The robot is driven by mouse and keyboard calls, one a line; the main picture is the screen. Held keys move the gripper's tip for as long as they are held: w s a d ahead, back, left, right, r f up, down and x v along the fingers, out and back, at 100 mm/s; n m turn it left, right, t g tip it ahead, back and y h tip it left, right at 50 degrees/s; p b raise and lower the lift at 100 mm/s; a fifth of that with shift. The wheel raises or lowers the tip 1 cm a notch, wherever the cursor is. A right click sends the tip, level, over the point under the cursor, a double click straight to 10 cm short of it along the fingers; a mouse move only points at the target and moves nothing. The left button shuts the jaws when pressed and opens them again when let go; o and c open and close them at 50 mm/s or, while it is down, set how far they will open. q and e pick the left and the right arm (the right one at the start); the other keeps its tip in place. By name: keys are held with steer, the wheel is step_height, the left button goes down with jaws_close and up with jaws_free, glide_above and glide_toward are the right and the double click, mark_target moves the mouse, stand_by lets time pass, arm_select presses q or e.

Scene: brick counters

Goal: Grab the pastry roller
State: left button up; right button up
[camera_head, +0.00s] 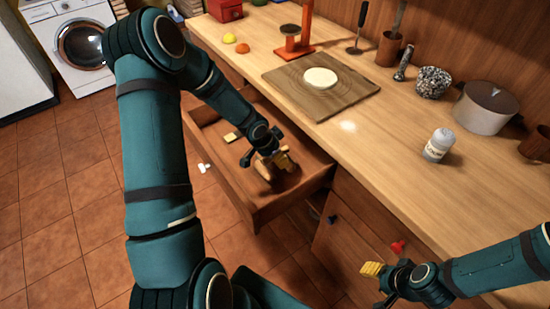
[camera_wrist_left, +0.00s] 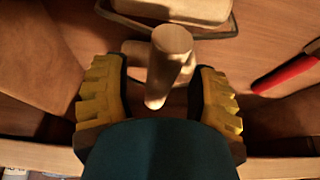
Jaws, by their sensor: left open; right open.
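My left gripper (camera_head: 273,163) reaches down into the open wooden drawer (camera_head: 245,215), with its yellow fingers apart. In the left wrist view, a pale wooden cylinder (camera_wrist_left: 170,62), which looks like the pastry roller, stands up between the two open fingers of the left gripper (camera_wrist_left: 160,100). Gaps show on both sides of it, so it looks unheld. In the head view the roller is mostly hidden by the left gripper. My right gripper (camera_head: 376,285) is open and empty at the lower right, in front of the cabinet.
A red-handled tool (camera_wrist_left: 290,74) and a pale wooden block (camera_wrist_left: 175,8) lie near the cylinder. On the counter (camera_head: 400,165) stand a cutting board (camera_head: 345,105) with dough (camera_head: 320,78), a white shaker (camera_head: 438,146) and a pot (camera_head: 484,108). The drawer walls surround the left gripper.

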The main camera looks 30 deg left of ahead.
arm_select(q)
steer(key=shift+f, duration=0.15)
jaws_close()
stand_by(0.4)
